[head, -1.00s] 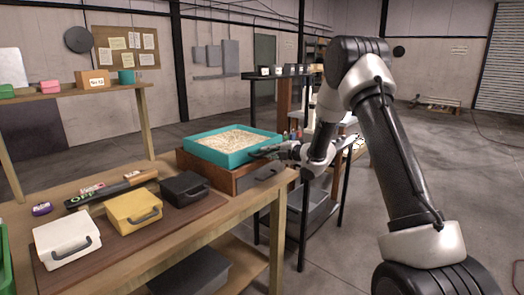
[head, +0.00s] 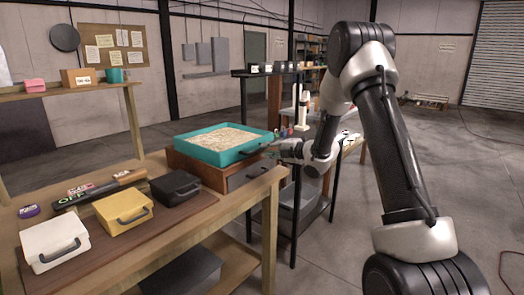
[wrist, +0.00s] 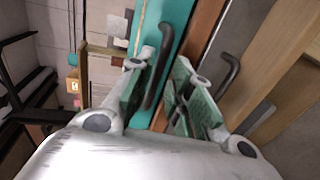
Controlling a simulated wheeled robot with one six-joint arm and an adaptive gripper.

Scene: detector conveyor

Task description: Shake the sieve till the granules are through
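The sieve (head: 208,155) is a teal square tray full of pale granules (head: 222,138). It sits on a brown wooden box with a drawer (head: 205,172) at the bench's far right corner. My gripper (head: 273,149) is at the sieve's right front side, level with its rim. In the wrist view my gripper (wrist: 160,95) has its two fingers apart. The sieve's dark handle (wrist: 152,88) shows between them, nearer the left finger, against the teal wall (wrist: 176,20). I cannot tell whether a finger touches it. What lies under the granules is hidden.
White (head: 55,243), yellow (head: 124,208) and black (head: 176,186) cases stand on the bench left of the sieve. A dark bar with green lettering (head: 98,190) lies behind them. A dark shelf rack (head: 246,110) stands behind my gripper. The drawer handle (wrist: 229,70) is close to the right finger.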

